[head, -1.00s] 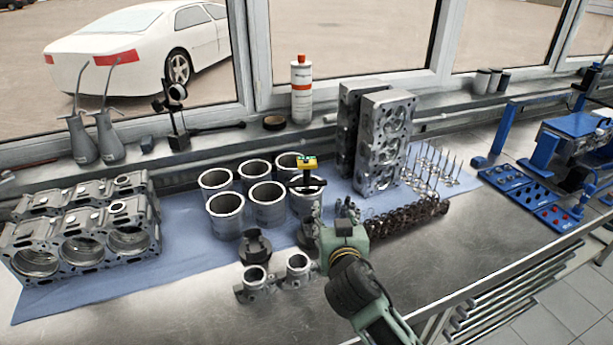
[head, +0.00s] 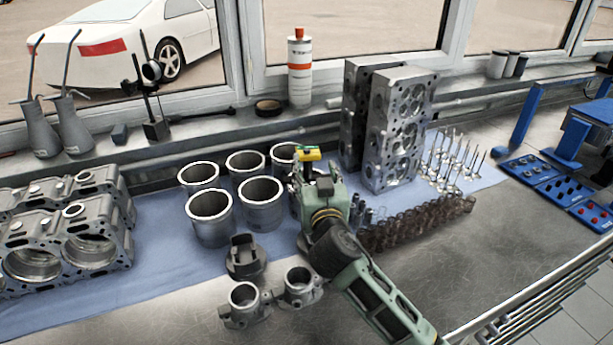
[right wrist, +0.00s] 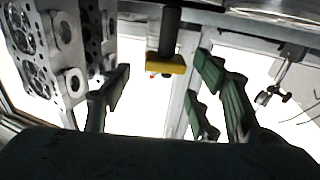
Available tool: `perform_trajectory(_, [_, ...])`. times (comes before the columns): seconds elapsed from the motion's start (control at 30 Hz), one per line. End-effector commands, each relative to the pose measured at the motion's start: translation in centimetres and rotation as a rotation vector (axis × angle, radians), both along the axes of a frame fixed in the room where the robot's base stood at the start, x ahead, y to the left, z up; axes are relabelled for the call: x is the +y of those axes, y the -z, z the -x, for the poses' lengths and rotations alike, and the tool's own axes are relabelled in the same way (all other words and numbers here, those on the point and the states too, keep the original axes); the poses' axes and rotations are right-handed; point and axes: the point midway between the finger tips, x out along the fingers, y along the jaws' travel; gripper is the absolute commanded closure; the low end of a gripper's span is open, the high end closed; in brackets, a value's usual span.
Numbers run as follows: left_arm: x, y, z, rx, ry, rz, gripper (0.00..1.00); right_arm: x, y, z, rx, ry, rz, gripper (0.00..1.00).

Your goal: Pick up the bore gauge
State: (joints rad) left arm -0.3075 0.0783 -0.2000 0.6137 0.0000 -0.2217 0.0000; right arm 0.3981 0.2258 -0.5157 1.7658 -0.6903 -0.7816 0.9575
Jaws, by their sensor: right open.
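The bore gauge, with a yellow body on a dark stem, shows in the head view (head: 309,154), by the rear right cylinder liner. Its lower part is hidden behind my right gripper (head: 308,172). In the right wrist view the gauge's yellow body (right wrist: 166,63) and dark stem appear between and beyond the open fingers of my right gripper (right wrist: 160,92). The fingers look apart from it, and nothing is held. My left gripper is in neither current view.
Several cylinder liners (head: 210,218) stand left of my right gripper. The cylinder heads (head: 398,128) stand upright to its right, with springs (head: 415,222) in front. The bench's front right is clear.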

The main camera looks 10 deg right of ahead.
Motion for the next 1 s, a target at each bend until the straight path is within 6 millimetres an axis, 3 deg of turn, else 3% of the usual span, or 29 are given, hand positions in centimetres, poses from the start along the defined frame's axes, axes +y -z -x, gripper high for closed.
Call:
perform_trajectory(0.43, [-0.1, -0.6, -1.2, -0.018, 0.000, 0.002, 0.55, -0.3, 0.2, -3.5, -0.001, 0.001, 0.001, 0.45])
perform_trajectory(0.7, [-0.1, -1.3, -1.1, -0.017, 0.001, 0.002, 0.55, -0.6, 0.2, -7.0, -0.001, 0.001, 0.001, 0.45])
perform_trajectory(1.0, [0.1, -1.4, -1.1, -0.016, 0.001, 0.000, 0.55, -0.7, 0.4, -7.8, -0.001, 0.000, 0.000, 0.45])
